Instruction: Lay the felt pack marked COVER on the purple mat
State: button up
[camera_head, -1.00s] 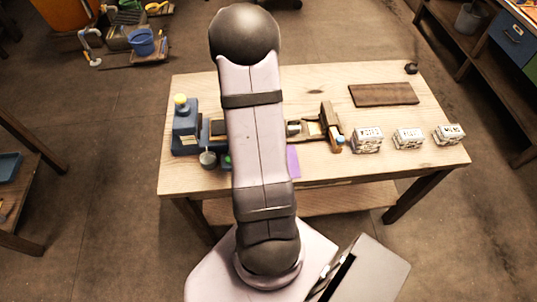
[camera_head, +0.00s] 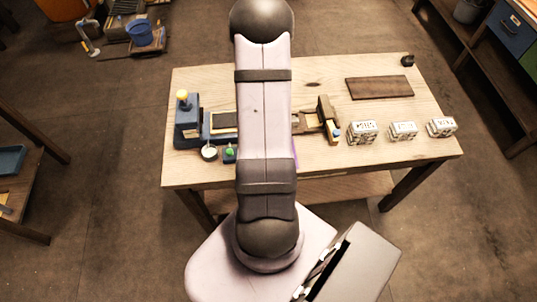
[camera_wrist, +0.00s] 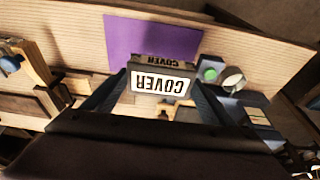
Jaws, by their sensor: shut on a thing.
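The felt pack marked COVER (camera_wrist: 163,83) is a dark block with a white label, held between the two fingers of my gripper (camera_wrist: 160,92) in the wrist view. Its lettering appears upside down there. The purple mat (camera_wrist: 130,38) lies flat on the wooden table, just beyond the pack in that picture. The pack overlaps the mat's lower edge in the view; I cannot tell its height above the table. In the head view my arm hides the gripper, the pack and nearly all of the mat.
A blue device with a yellow knob (camera_head: 182,97) stands at the table's left, beside a small white cup (camera_head: 209,153) and a green button (camera_head: 230,152). A wooden clamp-like piece (camera_head: 328,119) is right of my arm. Several white lettered packs and a brown board (camera_head: 379,88) lie farther right.

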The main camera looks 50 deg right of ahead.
jog(key=shift+w+d+r, duration=0.15)
jog(key=shift+w+d, duration=0.05)
jog(key=shift+w, duration=0.2)
jog(key=shift+w+d+r, duration=0.1)
jog(key=shift+w+d, duration=0.1)
jog(key=shift+w, duration=0.2)
notch_tip(320, 180, down, 6)
jog(key=b, duration=0.5)
jog(key=shift+r, duration=0.25)
jog(key=shift+f+b, duration=0.35)
jog(key=shift+f, duration=1.9)
jog(key=shift+f, duration=0.1)
jog(key=shift+f, duration=0.1)
jog(key=o, duration=1.1)
